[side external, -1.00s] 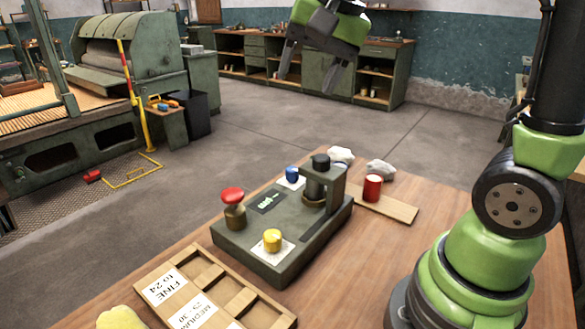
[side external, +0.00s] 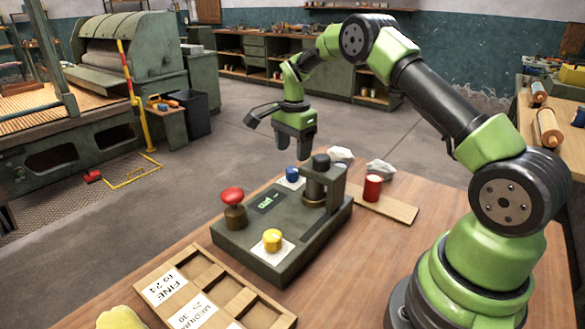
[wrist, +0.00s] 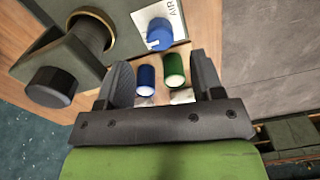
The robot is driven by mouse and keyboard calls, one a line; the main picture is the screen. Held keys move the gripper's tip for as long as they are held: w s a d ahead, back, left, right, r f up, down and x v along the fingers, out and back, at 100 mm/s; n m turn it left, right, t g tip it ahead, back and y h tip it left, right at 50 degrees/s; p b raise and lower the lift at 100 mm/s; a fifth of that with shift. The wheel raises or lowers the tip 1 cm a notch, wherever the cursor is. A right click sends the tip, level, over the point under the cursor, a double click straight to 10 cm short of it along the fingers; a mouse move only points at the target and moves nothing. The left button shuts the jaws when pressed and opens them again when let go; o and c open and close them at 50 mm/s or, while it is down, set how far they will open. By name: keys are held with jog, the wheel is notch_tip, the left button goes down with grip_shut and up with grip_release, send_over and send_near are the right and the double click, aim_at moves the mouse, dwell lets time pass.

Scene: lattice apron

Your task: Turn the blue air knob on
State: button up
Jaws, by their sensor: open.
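The blue air knob (side external: 292,174) sits on a white label at the back of the grey-green control box (side external: 235,240). In the wrist view the blue knob (wrist: 159,36) stands beside printed letters reading AIR, with a pale mark on its top. My gripper (side external: 294,152) is open, pointing down, above the back of the box and apart from the knob. In the wrist view my gripper (wrist: 163,78) has nothing between its fingers touching them, and the knob appears just beyond the fingertips.
A bracket with a black-capped post (side external: 320,162) rises close right of the knob. A red mushroom button (side external: 233,196) and a yellow knob (side external: 272,238) are also on the box. Blue (wrist: 147,80) and green (wrist: 174,71) cylinders and a red cylinder (side external: 372,187) stand nearby.

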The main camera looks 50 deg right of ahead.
aim_at(293, 169)
notch_tip(293, 169, down, 6)
jog(key=shift+r, duration=0.1)
